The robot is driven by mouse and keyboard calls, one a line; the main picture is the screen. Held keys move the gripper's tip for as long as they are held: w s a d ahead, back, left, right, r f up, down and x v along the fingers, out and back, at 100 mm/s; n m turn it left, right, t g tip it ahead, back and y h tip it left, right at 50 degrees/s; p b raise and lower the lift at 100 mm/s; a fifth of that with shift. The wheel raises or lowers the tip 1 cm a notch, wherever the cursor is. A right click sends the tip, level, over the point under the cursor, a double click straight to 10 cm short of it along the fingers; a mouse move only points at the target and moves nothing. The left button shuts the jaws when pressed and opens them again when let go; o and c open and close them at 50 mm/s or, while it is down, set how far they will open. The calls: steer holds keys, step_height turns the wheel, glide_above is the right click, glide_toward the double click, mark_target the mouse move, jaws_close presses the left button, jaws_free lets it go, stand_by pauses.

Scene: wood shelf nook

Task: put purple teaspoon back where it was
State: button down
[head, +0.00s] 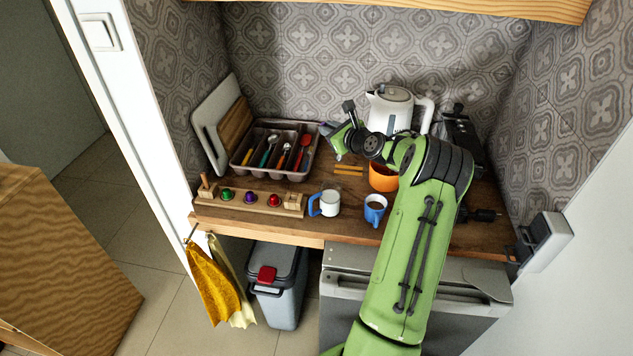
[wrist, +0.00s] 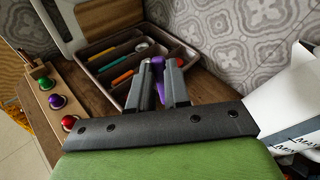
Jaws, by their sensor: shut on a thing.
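My gripper (head: 338,137) is shut on the purple teaspoon (wrist: 158,88), which shows between the two fingers in the wrist view. In the head view the spoon is mostly hidden and too small to make out clearly. The gripper is just right of the grey cutlery tray (head: 268,176), above the counter. The tray stands at the back left, with its compartments running front to back. It holds several pieces with coloured handles, among them a teal one (head: 266,156), an orange one (head: 282,161) and a red one (head: 300,157). In the wrist view the tray (wrist: 91,71) lies beyond the fingers.
Cutting boards (head: 210,131) lean on the wall left of the tray. A wooden capsule holder (head: 249,206) stands in front. Two mugs (head: 329,202) (head: 375,209), an orange pot (head: 382,177) and a white kettle (head: 389,108) stand to the right, near my arm.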

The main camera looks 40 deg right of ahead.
step_height(320, 180, down, 9)
steer(key=b, duration=0.1)
steer(key=shift+d, duration=0.1)
steer(key=c, duration=1.1)
jaws_free()
steer(key=shift+f, duration=0.1)
